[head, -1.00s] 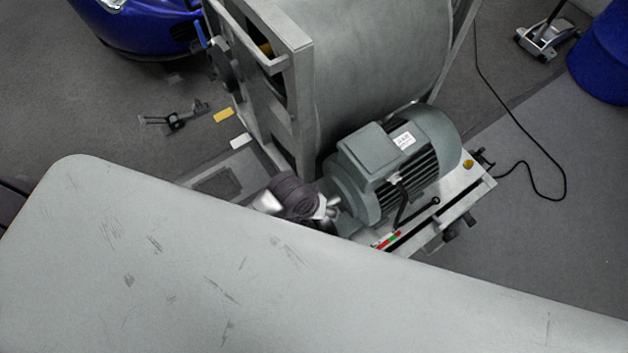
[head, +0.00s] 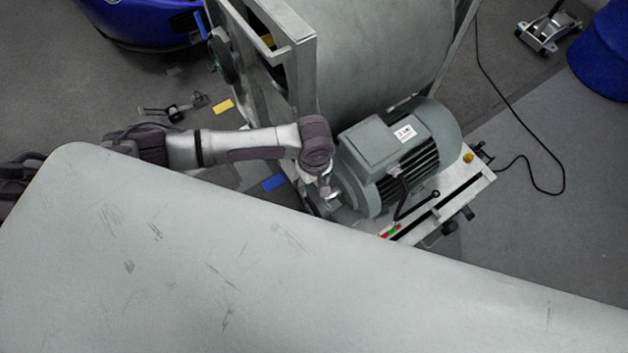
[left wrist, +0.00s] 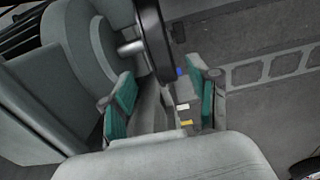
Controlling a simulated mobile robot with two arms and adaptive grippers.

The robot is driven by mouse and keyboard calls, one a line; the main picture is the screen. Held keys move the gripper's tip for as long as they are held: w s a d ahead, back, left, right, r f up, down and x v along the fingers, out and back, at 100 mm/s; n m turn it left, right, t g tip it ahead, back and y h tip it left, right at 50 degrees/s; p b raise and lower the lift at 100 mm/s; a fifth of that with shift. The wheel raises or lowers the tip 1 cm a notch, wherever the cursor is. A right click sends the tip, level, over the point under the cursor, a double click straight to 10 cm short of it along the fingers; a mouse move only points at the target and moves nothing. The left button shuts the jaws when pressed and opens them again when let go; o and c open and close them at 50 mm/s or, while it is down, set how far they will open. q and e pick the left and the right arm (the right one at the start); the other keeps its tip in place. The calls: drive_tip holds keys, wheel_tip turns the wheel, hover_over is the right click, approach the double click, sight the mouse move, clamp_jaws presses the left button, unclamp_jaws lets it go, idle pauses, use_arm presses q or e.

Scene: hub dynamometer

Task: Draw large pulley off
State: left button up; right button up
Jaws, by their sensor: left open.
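The electric motor (head: 400,150) is grey and sits on a pale base plate beside the big drum. In the left wrist view, the motor's end (left wrist: 75,50) is at the upper left, and a dark pulley (left wrist: 155,40) is seen nearly edge-on by its shaft (left wrist: 132,47). I take this as the large pulley; its upper part is cut off by the frame. In the head view the left gripper (head: 326,188) is beside the motor's shaft end, partly hidden. My right gripper is not in view.
The grey drum (head: 375,50) and its frame (head: 303,75) stand close behind the wrist. A dark wheel (head: 222,55) is on the frame's left side. Yellow (head: 223,106) and blue (head: 273,183) markers lie low near the frame. A black cable (head: 500,100) runs at the right.

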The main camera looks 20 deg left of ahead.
sight(315, 195)
use_arm(q)
wheel_tip(315, 195, down, 6)
drive_tip(key=b, duration=0.7)
drive_tip(key=shift+f, duration=0.45)
drive_tip(key=shift+f+b, duration=0.4)
drive_tip(key=shift+f, duration=1.2)
clamp_jaws()
drive_tip(key=shift+d+r, duration=0.1)
drive_tip(key=shift+r+p, duration=0.15)
drive_tip(key=shift+p, duration=0.45)
